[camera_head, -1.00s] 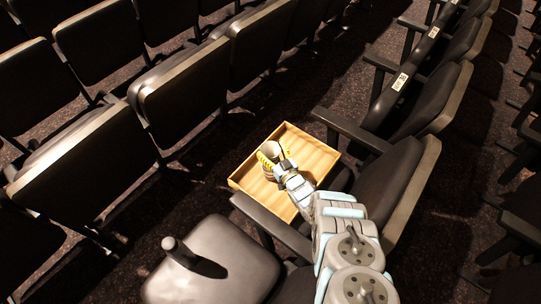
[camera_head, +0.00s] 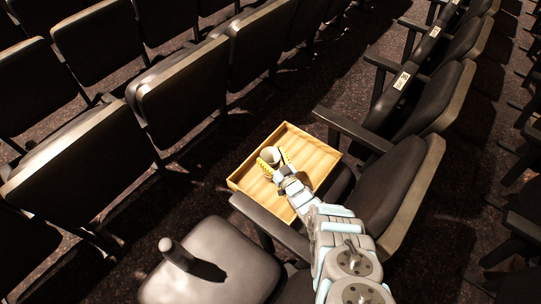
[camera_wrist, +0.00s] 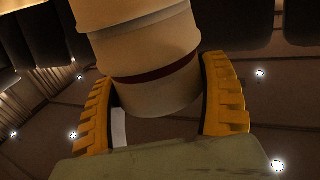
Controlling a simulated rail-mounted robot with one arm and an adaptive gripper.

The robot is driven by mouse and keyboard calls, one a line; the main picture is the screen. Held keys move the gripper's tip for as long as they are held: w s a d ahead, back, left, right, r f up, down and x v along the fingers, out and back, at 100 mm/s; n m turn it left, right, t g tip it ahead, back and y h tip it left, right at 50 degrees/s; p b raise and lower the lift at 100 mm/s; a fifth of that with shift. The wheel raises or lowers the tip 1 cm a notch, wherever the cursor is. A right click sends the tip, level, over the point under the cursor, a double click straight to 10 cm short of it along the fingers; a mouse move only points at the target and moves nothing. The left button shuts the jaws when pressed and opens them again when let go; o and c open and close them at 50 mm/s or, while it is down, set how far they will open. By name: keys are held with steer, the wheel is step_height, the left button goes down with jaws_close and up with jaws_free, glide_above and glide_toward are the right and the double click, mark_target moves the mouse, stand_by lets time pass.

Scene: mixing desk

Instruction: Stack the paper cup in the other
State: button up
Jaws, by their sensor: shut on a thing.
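A pale paper cup (camera_head: 271,154) is in the head view, over the left part of a wooden tray. My gripper (camera_head: 274,161) has its yellow fingers on either side of it. In the wrist view the cup (camera_wrist: 150,55) is cream with a dark red band and sits between the two ribbed yellow fingers of my gripper (camera_wrist: 162,85). A ridge and a step cross its side, so it may be two cups, one in the other, but I cannot tell for sure. A separate second cup is not visible.
The wooden tray (camera_head: 312,158) has low walls, and its right part is bare. Dark theatre seats (camera_head: 185,95) stand in rows around it. A seat armrest (camera_head: 270,222) runs close to the tray's near side.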

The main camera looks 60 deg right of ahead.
mark_target(278, 165)
steer(key=o, duration=0.7)
steer(key=shift+r+p+v, duration=0.15)
steer(key=shift+p+v, duration=0.45)
steer(key=shift+v, duration=0.35)
steer(key=shift+r+p+v, duration=0.15)
steer(key=shift+p+v, duration=0.4)
steer(key=shift+v, duration=0.35)
steer(key=shift+r+p+v, duration=0.2)
steer(key=shift+p+v, duration=0.4)
steer(key=shift+v, duration=0.35)
